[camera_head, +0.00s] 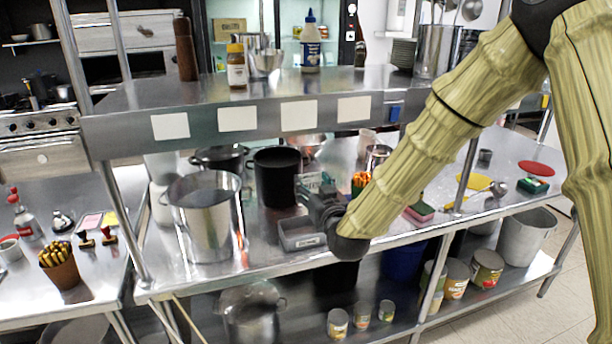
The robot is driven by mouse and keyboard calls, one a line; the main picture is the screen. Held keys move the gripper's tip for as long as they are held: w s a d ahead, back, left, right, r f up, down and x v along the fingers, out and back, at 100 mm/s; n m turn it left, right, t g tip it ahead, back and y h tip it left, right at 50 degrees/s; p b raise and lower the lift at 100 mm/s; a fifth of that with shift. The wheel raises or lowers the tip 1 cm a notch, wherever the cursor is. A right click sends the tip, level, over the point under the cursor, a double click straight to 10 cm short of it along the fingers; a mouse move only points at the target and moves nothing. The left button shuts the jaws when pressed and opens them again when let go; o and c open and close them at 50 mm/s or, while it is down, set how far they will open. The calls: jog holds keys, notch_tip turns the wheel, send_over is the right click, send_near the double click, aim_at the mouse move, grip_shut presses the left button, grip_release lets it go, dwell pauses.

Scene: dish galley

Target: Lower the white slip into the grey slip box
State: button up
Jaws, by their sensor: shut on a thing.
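The grey slip box (301,244) is a small open tray with a pale label on its front, on the steel counter near its front edge. My dark gripper (313,197) is just above and behind the box's right side, apart from it as far as I can tell. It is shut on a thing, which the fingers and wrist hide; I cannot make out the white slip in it. Several white slips show on the raised shelf's front rail, such as the left one (170,126).
A tall black pot (276,178) stands behind the box, and a large steel pot (207,222) stands to its left. A cup of orange sticks (361,184) and a sponge (420,211) are to the right. The raised shelf (262,118) overhangs the counter's back.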

notch_tip(320, 180, down, 6)
jog(key=a+b, duration=0.1)
jog(key=b, duration=0.4)
jog(key=shift+w+a+f+b, duration=0.15)
jog(key=shift+w+a+b, duration=0.15)
jog(key=shift+w+b, duration=0.15)
dwell(0.4)
jog(key=shift+w+a, duration=0.1)
jog(key=shift+w, duration=0.05)
jog(key=shift+w+a, duration=0.15)
jog(key=shift+w, duration=0.35)
jog(key=shift+f, duration=0.2)
dwell(0.3)
jog(key=shift+f+b, duration=0.85)
jog(key=shift+f, duration=0.3)
jog(key=shift+f+b, duration=1.4)
jog(key=shift+f, duration=0.8)
dwell(1.9)
